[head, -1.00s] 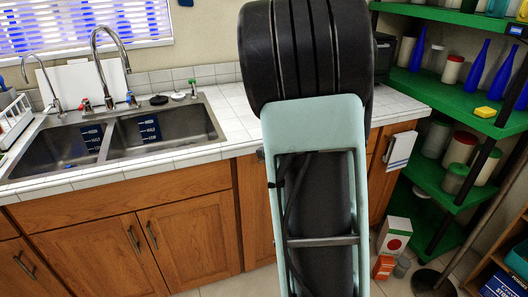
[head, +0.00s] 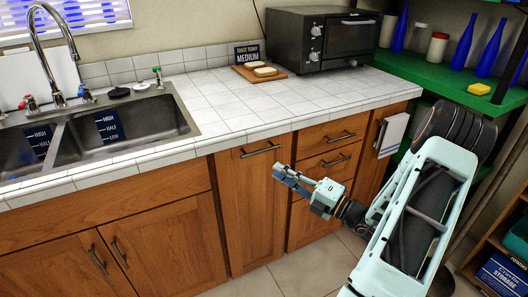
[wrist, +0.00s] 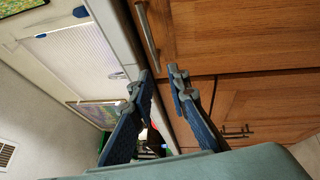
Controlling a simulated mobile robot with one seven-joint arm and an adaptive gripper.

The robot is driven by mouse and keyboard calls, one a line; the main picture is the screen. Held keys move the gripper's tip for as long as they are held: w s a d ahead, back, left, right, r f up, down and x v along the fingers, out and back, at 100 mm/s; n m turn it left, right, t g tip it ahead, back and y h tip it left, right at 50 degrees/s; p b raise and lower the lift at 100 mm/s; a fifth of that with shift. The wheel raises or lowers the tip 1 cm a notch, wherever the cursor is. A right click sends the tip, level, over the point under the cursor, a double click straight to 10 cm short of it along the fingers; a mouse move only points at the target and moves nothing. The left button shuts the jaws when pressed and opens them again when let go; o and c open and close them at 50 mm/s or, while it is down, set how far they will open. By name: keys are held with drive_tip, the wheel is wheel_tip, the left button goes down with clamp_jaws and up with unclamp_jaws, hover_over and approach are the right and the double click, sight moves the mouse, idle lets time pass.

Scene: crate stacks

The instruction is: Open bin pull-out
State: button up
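The tall wooden front that looks like the bin pull-out (head: 250,215) is closed, flush under the counter right of the sink cabinet. Its slanting bar handle (head: 260,150) is near its top edge. In the wrist view, the front (wrist: 230,35) fills the upper right and the handle (wrist: 147,37) lies above the fingertips. My gripper (head: 279,175) is in front of the cabinets, below and slightly right of the handle in the head view. In the wrist view, my gripper (wrist: 160,74) has its blue fingers apart with nothing between them. It is not touching the handle.
Drawers (head: 325,150) stand right of the pull-out. The sink cabinet doors (head: 125,245) are at the left. The tiled counter edge (head: 290,122) runs above. A toaster oven (head: 320,40) stands on it. Green shelves (head: 440,75) are at the right. Some floor (head: 290,270) is clear.

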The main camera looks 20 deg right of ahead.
sight(262, 152)
drive_tip(key=shift+m+t+h, duration=0.5)
drive_tip(key=shift+m+h, duration=0.1)
drive_tip(key=shift+m, duration=0.1)
drive_tip(key=x, duration=0.3)
drive_tip(key=d+b+x, duration=0.1)
drive_tip(key=x, duration=0.3)
drive_tip(key=b+x, duration=0.1)
drive_tip(key=x, duration=0.2)
drive_tip(key=shift+w+d+r, duration=0.3)
drive_tip(key=shift+w, duration=0.2)
clamp_jaws()
